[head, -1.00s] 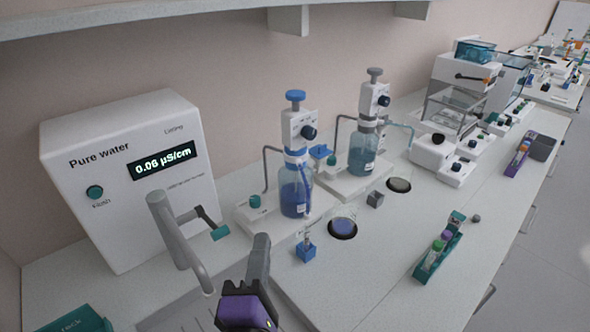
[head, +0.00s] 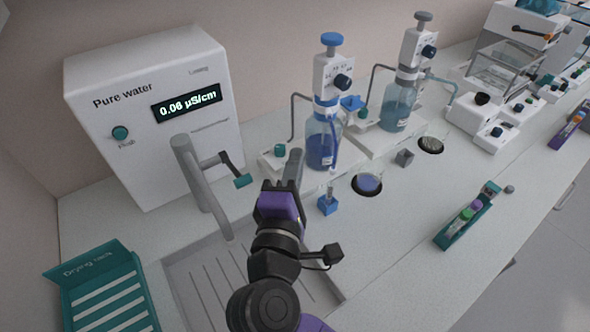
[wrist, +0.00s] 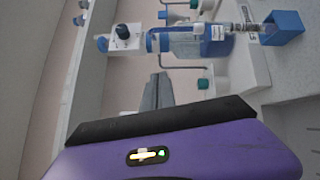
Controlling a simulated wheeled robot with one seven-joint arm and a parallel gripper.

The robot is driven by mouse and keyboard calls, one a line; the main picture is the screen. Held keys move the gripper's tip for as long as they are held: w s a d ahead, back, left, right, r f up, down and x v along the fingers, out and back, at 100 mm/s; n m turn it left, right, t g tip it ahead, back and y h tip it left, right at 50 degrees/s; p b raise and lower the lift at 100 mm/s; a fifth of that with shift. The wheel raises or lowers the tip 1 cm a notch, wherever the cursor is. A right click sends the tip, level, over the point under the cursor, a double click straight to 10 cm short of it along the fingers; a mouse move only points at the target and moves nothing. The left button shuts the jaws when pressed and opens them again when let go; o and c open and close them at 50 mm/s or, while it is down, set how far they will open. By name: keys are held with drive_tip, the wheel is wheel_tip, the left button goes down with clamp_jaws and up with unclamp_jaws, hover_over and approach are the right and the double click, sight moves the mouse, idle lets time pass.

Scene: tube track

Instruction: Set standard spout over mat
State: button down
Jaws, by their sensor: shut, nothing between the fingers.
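The blue-topped dispenser bottle (head: 322,150) stands on a white base, holds blue liquid and shows sideways in the wrist view (wrist: 185,42). A thin blue tube (head: 334,142), which looks like its spout, hangs along its right side; its exact end is hard to tell. A dark round mat (head: 367,184) with a glass vessel of blue liquid lies in front of the bottle to the right. My gripper (head: 294,160) is shut and empty, left of the bottle; its fingers show in the wrist view (wrist: 157,92). I cannot tell how far it is from the bottle.
A small blue holder (head: 327,205) stands near the first mat. A tap (head: 195,175), sink and teal drying rack (head: 100,290) are left. A teal tube rack (head: 467,225) stands right.

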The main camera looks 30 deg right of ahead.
drive_tip(key=w+d+r+p, duration=0.1)
drive_tip(key=d+p, duration=0.1)
drive_tip(key=d, duration=0.4)
drive_tip(key=shift+w+d, duration=0.25)
drive_tip(key=shift+d, duration=0.15)
drive_tip(key=shift+s+d, duration=0.1)
